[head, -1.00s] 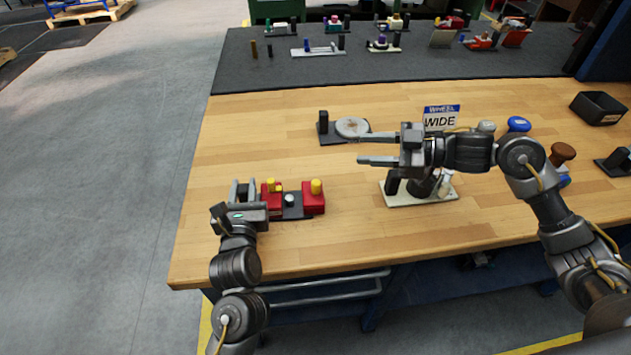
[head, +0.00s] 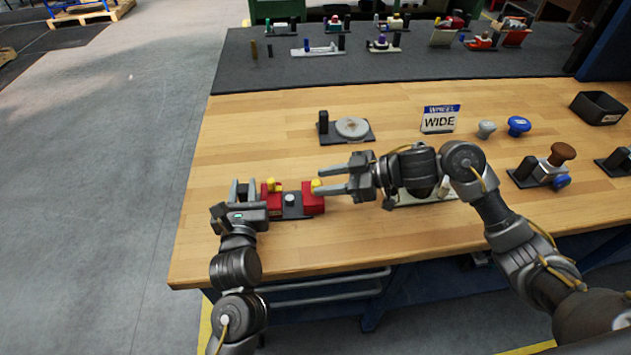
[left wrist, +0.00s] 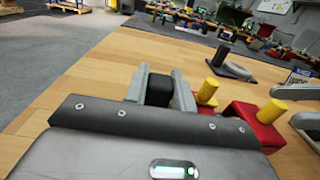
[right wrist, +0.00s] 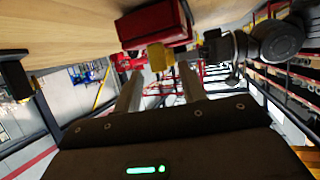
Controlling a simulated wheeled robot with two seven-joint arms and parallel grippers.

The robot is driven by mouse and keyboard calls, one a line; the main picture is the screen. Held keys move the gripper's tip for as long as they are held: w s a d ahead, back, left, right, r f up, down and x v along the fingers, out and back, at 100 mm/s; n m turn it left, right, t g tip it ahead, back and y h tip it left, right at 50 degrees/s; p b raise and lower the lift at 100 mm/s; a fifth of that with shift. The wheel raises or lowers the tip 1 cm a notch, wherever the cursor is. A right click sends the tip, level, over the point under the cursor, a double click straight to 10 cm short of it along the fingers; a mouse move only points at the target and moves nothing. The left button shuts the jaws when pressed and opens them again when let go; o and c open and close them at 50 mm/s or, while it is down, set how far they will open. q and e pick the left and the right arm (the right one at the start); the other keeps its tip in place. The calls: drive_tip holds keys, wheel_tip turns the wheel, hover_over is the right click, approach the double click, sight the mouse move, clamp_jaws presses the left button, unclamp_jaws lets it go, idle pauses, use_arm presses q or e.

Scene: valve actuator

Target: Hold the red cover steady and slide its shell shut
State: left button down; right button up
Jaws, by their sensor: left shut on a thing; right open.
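The red cover is in two red pieces on a dark base plate (head: 291,212), left of the table's middle. The left red piece (head: 270,200) and right red piece (head: 313,203) stand apart, each with a yellow peg, and a pale round knob (head: 289,199) shows between them. My left gripper (head: 243,187), just left of the left piece, is shut on a black block (left wrist: 158,91). My right gripper (head: 318,181) is open, its fingers beside the right piece. In the right wrist view, a yellow peg (right wrist: 161,56) shows beyond the open fingertips.
A pale base (head: 430,198) lies partly hidden under my right forearm. Behind are a plate with a round disc (head: 352,127) and a "WIDE" sign (head: 439,119). Knobs and a black bin (head: 598,107) are at right. Table left of the cover is mostly clear.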

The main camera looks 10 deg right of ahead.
sight(317, 182)
drive_tip(key=shift+x, duration=1.6)
clamp_jaws()
